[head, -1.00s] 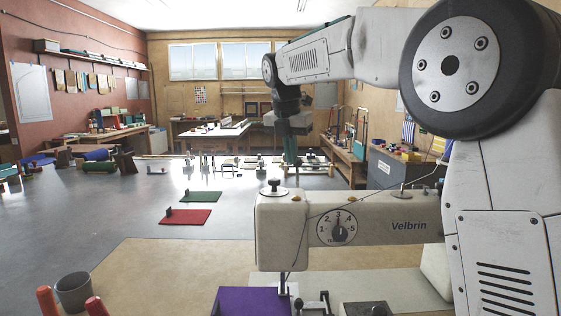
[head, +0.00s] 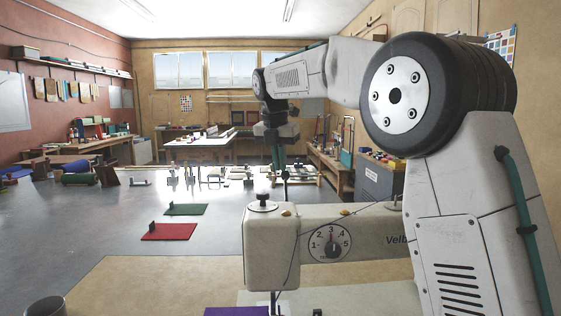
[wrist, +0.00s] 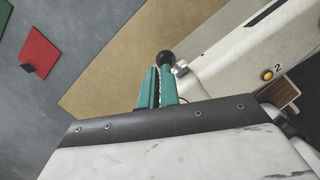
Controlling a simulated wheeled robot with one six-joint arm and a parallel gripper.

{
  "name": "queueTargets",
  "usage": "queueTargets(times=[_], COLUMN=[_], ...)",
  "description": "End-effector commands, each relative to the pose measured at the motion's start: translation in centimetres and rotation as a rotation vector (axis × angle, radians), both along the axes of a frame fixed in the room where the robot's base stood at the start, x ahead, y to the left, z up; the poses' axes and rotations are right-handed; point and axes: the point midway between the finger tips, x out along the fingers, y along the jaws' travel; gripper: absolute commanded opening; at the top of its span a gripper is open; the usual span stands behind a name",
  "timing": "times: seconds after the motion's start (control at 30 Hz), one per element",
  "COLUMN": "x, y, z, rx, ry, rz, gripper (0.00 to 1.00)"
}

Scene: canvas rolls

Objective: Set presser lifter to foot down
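The sewing machine (head: 350,245) is cream, with a numbered dial on its arm. A black ball knob (wrist: 167,58) on a short metal fitting sticks out from the machine's side in the wrist view; it looks like the presser lifter. A small dark knob on a thin stalk (head: 285,174) shows above the machine in the head view, probably the same one. My gripper (wrist: 160,70) has teal fingers close together, with the ball just past their tips. I cannot tell whether they touch it. In the head view my gripper (head: 279,160) points down behind the machine. The presser foot is hidden.
The machine stands on a tan surface (head: 150,285), with a purple piece (head: 236,311) at its front and a dark cup (head: 45,308) at left. Benches line the far walls.

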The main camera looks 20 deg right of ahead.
Motion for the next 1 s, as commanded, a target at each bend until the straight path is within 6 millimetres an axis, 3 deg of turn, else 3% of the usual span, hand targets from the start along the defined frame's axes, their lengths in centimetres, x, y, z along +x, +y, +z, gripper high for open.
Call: queueTargets(times=[0.53, 0.73, 1.0], x=[-0.1, -1.6, 1.0], y=[0.4, 2.9, 2.0], z=[-0.3, 2.2, 6.9], rx=[-0.002, -0.001, -0.002], ry=[0.009, -0.001, -0.004], rz=[0.000, 0.005, -0.006], gripper=[0.00, 0.00, 0.00])
